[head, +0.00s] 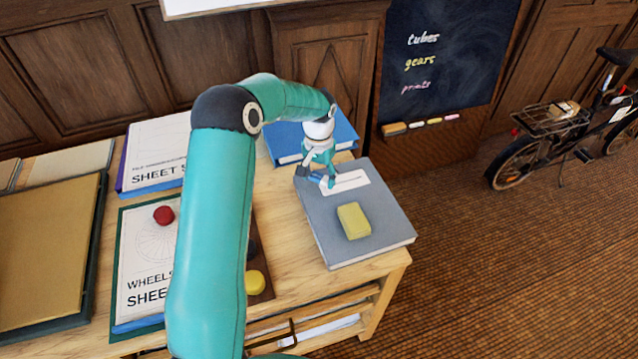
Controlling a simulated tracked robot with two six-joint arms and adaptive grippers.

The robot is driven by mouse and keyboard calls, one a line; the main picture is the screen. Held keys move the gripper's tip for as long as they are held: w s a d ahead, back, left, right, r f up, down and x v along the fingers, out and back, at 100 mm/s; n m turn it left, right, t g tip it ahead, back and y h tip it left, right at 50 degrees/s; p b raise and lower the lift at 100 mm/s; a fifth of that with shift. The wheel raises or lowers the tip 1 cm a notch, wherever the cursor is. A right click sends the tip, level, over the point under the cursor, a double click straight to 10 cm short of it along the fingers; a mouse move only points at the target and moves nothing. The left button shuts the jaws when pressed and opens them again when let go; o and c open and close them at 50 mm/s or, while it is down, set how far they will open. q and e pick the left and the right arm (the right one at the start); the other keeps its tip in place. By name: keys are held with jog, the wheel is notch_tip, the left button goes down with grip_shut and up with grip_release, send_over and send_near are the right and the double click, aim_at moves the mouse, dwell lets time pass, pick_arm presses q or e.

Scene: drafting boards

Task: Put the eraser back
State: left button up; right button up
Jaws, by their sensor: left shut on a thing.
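My left gripper (323,172) is over the far left part of a thick grey book (325,228), near its white label (349,181). It is shut on a small blue and white piece (326,182), which looks like the eraser; the fingers hide much of it. I cannot tell whether the piece touches the book. A yellow block (354,221) lies on the near part of the same book. My right gripper is not in view.
A blue book (284,143) lies behind the grey one. Sheet sets, a red round piece (164,215) and a yellow round piece (255,282) are on the wooden table (292,268). A chalkboard (445,60) and a bicycle (560,125) stand beyond.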

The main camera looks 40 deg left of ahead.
aim_at(319, 179)
pick_arm(q)
notch_tip(319, 179, down, 3)
jog(key=shift+f, duration=0.1)
jog(key=shift+f, duration=0.2)
jog(key=o, duration=1.1)
jog(key=shift+r, duration=0.1)
